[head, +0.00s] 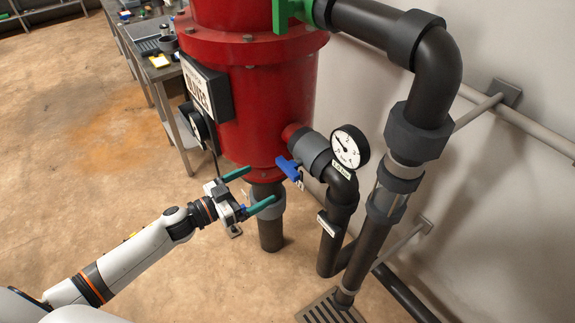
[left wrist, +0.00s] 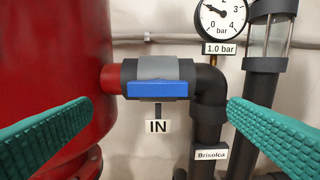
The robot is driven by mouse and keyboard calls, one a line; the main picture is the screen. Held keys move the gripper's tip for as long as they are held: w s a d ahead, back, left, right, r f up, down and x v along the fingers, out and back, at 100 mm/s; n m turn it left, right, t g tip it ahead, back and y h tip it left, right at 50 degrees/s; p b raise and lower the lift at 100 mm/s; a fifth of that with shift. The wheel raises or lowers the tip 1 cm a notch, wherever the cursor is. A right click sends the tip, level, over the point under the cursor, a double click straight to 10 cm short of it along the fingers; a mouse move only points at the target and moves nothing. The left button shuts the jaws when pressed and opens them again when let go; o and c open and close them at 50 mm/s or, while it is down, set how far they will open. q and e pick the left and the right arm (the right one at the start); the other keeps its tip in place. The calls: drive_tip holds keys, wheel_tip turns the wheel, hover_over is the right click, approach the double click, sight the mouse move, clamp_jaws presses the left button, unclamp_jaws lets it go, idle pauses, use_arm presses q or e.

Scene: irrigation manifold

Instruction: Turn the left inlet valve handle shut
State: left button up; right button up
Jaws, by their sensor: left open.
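The blue inlet valve handle (head: 289,168) is on the short pipe that joins the side of the red tank (head: 262,100). In the left wrist view the handle (left wrist: 157,90) lies level, along the grey valve body (left wrist: 158,68), above an "IN" tag (left wrist: 157,126). My left gripper (head: 262,184) is open, its teal fingers pointing at the handle from a short distance. In the left wrist view its fingers (left wrist: 160,102) stand wide on either side of the handle, with nothing between them touching. My right gripper is not in view.
A round pressure gauge (head: 349,147) with a "1.0 bar" tag stands right of the handle. Dark pipes (head: 433,75) run beside the wall. A green handle (head: 292,14) is higher up. A workbench (head: 150,55) stands behind, and a floor drain (head: 330,308) lies below.

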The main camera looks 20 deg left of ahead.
sight(284, 171)
use_arm(q)
drive_tip(key=p+x, duration=0.1)
drive_tip(key=x, duration=0.9)
drive_tip(key=shift+w+d+f, duration=0.15)
drive_tip(key=shift+w, duration=0.25)
drive_tip(key=c, duration=1)
